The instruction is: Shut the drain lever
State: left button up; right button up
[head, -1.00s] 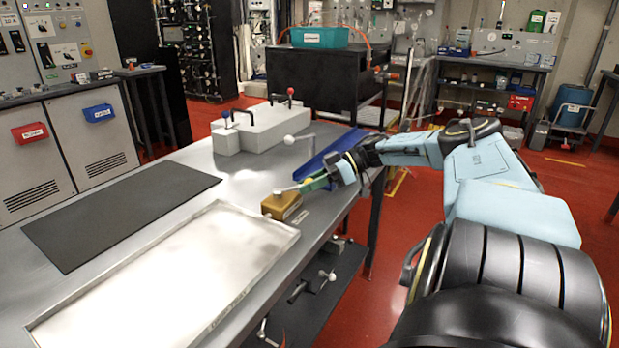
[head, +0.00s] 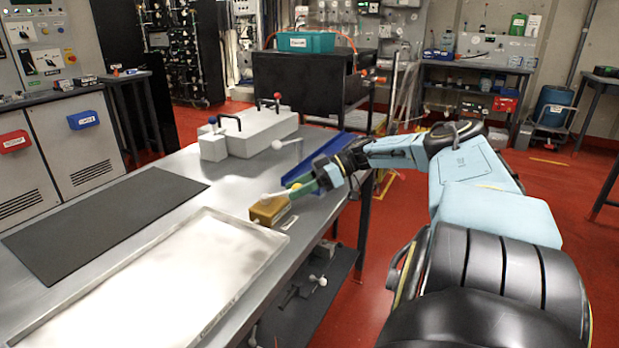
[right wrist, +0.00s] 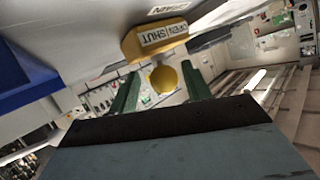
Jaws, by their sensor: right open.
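The drain lever is a pale bar with a yellow ball knob (head: 295,186), mounted on a brass-yellow block (head: 268,211) at the table's right edge. In the right wrist view the block (right wrist: 155,39) carries an OPEN/SHUT label, and the yellow ball (right wrist: 163,79) is below it in the picture. My right gripper (head: 302,184) has green fingers and is at the knob end of the lever. In the right wrist view its fingers (right wrist: 162,87) stand apart, one on each side of the ball, with gaps visible. My left gripper is not in view.
A shallow metal tray (head: 283,238) and a dark mat (head: 100,215) lie on the table. A white box with lever handles (head: 262,130) stands behind. A blue tray (head: 335,149) lies close beyond my right gripper. Bare table lies between mat and white box.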

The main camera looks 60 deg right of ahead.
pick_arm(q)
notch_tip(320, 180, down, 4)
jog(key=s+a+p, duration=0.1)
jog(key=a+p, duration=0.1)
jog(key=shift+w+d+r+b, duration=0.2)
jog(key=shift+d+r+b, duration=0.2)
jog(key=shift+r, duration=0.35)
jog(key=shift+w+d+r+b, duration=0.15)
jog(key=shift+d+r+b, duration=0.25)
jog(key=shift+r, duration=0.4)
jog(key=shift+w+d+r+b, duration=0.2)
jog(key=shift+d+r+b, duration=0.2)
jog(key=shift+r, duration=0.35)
pick_arm(e)
jog(key=v, duration=1.3)
jog(key=shift+d+r, duration=0.1)
